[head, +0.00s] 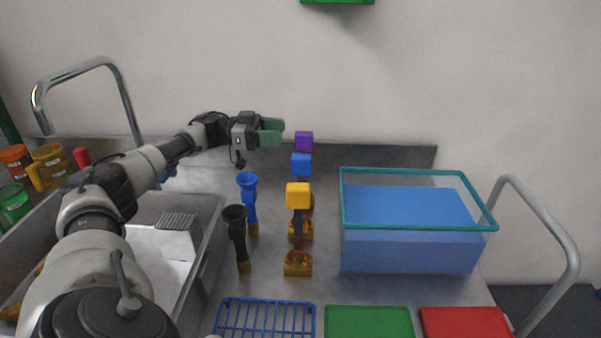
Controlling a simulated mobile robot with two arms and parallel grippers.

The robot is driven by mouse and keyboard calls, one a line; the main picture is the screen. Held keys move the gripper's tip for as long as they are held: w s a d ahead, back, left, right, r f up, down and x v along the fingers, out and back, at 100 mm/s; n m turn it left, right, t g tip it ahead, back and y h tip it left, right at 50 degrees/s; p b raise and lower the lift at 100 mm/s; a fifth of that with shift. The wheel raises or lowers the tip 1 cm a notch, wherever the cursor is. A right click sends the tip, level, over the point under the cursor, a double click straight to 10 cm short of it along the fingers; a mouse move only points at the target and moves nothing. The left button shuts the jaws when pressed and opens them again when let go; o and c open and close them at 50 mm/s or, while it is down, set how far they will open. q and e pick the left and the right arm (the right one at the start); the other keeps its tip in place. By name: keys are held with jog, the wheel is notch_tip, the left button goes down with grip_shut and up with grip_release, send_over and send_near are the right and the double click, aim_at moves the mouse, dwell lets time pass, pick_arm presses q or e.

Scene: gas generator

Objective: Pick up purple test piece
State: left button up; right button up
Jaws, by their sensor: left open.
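The purple test piece (304,141) shows as a purple block at the back of a row of upright pieces, near the wall. Its lower part is hidden behind the blue test piece (301,164). The yellow test piece (298,196) stands in front of the blue one. My left gripper (275,132) is open and empty, with green fingers pointing right. In the picture it is just left of the purple block and slightly higher, with a small gap between them. My right gripper is not in view.
A blue funnel (248,190) and a black funnel (236,222) stand left of the row. A blue bin with a teal rim (418,227) stands to the right. A blue rack (264,318), a green tray (368,322) and a red tray (464,322) lie in front.

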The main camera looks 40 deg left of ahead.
aim_at(304, 133)
pick_arm(q)
jog(key=x, duration=0.7)
jog(key=shift+d+f+p, duration=0.1)
jog(key=shift+f+p, duration=0.1)
jog(key=shift+p, duration=0.15)
grip_shut()
